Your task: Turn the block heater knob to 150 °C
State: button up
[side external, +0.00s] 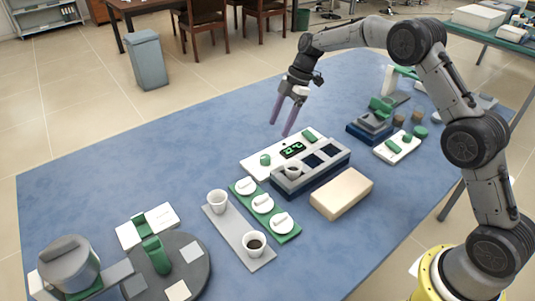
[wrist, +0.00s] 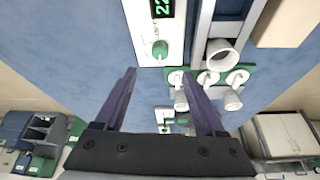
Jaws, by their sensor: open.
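The block heater is a grey block (side external: 325,165) with dark square wells and a white front panel (side external: 250,170), at the middle of the table. A green knob (side external: 265,159) sits on the panel beside a display (side external: 292,149) with green digits. In the wrist view the knob (wrist: 162,49) lies just beyond and between my fingertips, and the display (wrist: 162,8) is cut off at the top, reading about 22. My gripper (side external: 280,129) is open and empty, its purple fingers pointing down above the panel, apart from the knob. It also shows in the wrist view (wrist: 159,73).
A white cup (side external: 293,172) sits in the heater's near well. A green rack (side external: 247,187) with white lidded crucibles and a grey tray (side external: 217,222) with cups stand in front. A beige box (side external: 341,193) lies to the right. Blue table is clear left of the heater.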

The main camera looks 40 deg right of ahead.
aim_at(266, 156)
jog(key=x, duration=1.1)
jog(key=shift+a, duration=0.1)
grip_shut()
